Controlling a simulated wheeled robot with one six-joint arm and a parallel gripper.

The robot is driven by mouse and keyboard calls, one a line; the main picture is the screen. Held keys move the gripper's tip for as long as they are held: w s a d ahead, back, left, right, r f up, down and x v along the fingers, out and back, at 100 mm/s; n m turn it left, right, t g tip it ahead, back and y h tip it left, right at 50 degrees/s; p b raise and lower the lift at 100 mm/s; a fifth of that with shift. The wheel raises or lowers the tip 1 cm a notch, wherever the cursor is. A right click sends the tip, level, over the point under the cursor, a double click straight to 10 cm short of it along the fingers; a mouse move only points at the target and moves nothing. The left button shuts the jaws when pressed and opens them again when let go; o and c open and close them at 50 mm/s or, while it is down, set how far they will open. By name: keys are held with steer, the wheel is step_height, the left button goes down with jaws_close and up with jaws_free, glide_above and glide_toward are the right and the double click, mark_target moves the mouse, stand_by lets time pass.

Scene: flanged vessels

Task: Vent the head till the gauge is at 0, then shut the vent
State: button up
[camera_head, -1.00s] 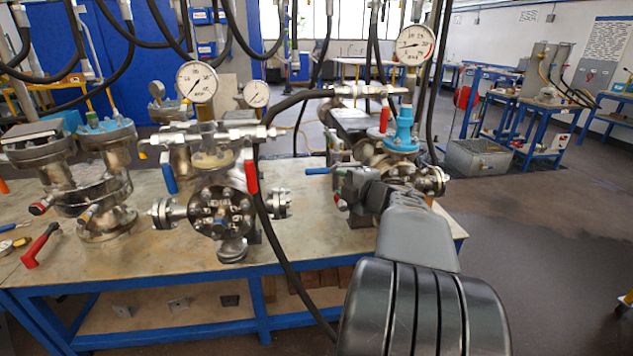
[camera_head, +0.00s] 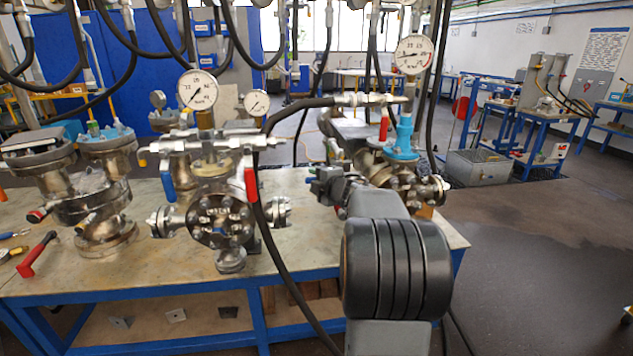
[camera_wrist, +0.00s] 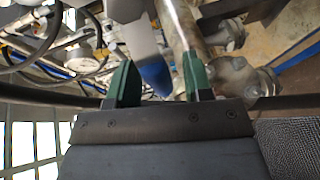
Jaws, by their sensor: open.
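The left vessel head carries a dial gauge (camera_head: 197,90), with its needle pointing lower left, a blue lever (camera_head: 168,183) and a red lever (camera_head: 251,182). The right vessel head (camera_head: 404,140) carries another gauge (camera_head: 413,56), its needle pointing roughly left, and a red lever (camera_head: 384,130). The numbers are too small to read surely. My gripper (camera_head: 318,187) is in front of the right vessel, partly hidden by my arm. In the wrist view my gripper (camera_wrist: 157,82) is open, with a blue-ended part (camera_wrist: 154,77) showing between its green fingers. I cannot tell whether they touch it.
A black hose (camera_head: 268,215) hangs in front of the bench, between the left vessel and my gripper. More flanged vessels (camera_head: 90,190) and a red-handled tool (camera_head: 37,254) are at the left on the bench (camera_head: 150,265). Open floor (camera_head: 540,260) is at the right.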

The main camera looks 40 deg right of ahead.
jaws_close()
stand_by(0.5)
